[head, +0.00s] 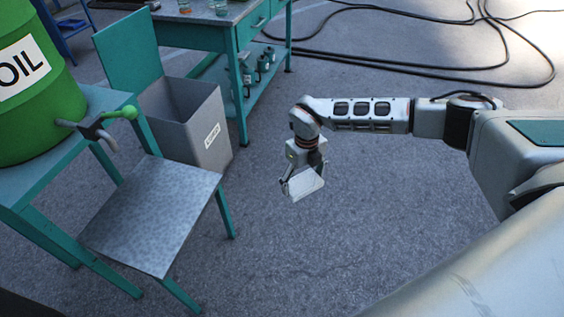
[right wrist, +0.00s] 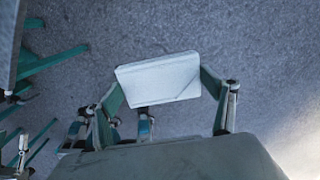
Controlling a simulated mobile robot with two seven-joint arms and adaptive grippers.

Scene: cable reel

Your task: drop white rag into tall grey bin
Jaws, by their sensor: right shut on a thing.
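The white rag (head: 306,185) is a small folded pad held in my right gripper (head: 301,179), above the floor. In the right wrist view, the rag (right wrist: 160,80) sits between the two fingers of the gripper (right wrist: 162,84), which are shut on it. The tall grey bin (head: 178,119) stands on the floor to the left of the gripper in the head view, with a white label on its side. Its top is open, and the rag is apart from it. My left gripper is not in view.
A green chair with a grey seat (head: 150,215) stands in front of the bin. A green oil drum (head: 35,110) rests on a teal stand at left. A teal workbench (head: 205,38) is behind the bin. Black cable (head: 400,64) lies on the far floor. Floor below the gripper is clear.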

